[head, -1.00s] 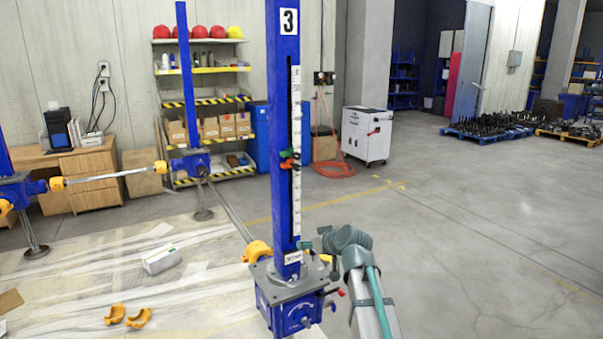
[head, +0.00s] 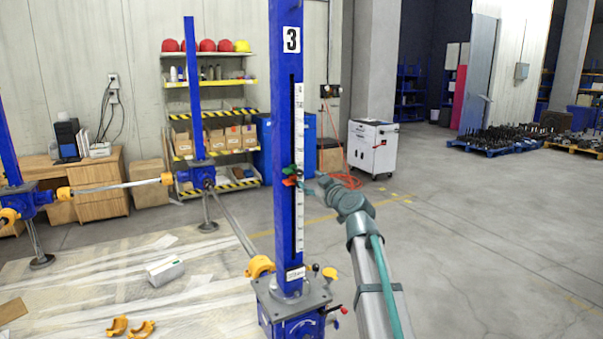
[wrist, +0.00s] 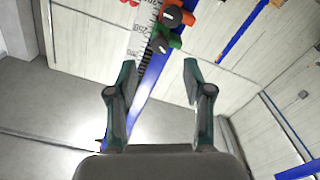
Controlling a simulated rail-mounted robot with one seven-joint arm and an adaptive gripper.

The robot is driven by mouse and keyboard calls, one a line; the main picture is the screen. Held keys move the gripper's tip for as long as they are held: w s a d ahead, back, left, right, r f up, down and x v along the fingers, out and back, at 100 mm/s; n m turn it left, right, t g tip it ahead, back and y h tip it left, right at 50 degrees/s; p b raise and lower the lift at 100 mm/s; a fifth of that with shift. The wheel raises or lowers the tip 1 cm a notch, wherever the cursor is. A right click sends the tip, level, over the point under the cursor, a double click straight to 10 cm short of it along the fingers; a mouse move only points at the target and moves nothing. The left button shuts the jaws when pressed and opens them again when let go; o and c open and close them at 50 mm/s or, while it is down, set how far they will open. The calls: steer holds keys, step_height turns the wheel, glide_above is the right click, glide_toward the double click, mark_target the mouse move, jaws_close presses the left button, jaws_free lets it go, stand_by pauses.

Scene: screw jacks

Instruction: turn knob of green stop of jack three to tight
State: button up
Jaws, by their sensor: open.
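Jack three is the blue column (head: 287,120) with a white "3" plate in the head view. A white scale (head: 299,215) runs down its face. The green stop (head: 291,170) sits mid-column, just above the red-orange stop (head: 289,182). In the wrist view the green stop's dark knob (wrist: 158,44) is ahead, close to the red stop with its own dark knob (wrist: 171,16). My gripper (wrist: 157,80) is open and empty, its fingers apart and short of the green stop. In the head view my gripper (head: 313,184) is right beside the stops; its fingertips are hard to make out.
The jack's gearbox (head: 291,307) with yellow couplings and small levers stands at the column's foot. Other blue jack columns (head: 193,90) stand left. A shelf (head: 209,118) and a white cabinet (head: 372,147) are behind.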

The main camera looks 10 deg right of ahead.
mark_target(301, 174)
steer(key=p+x, duration=0.2)
steer(key=x, duration=0.5)
steer(key=shift+w, duration=0.2)
jaws_close()
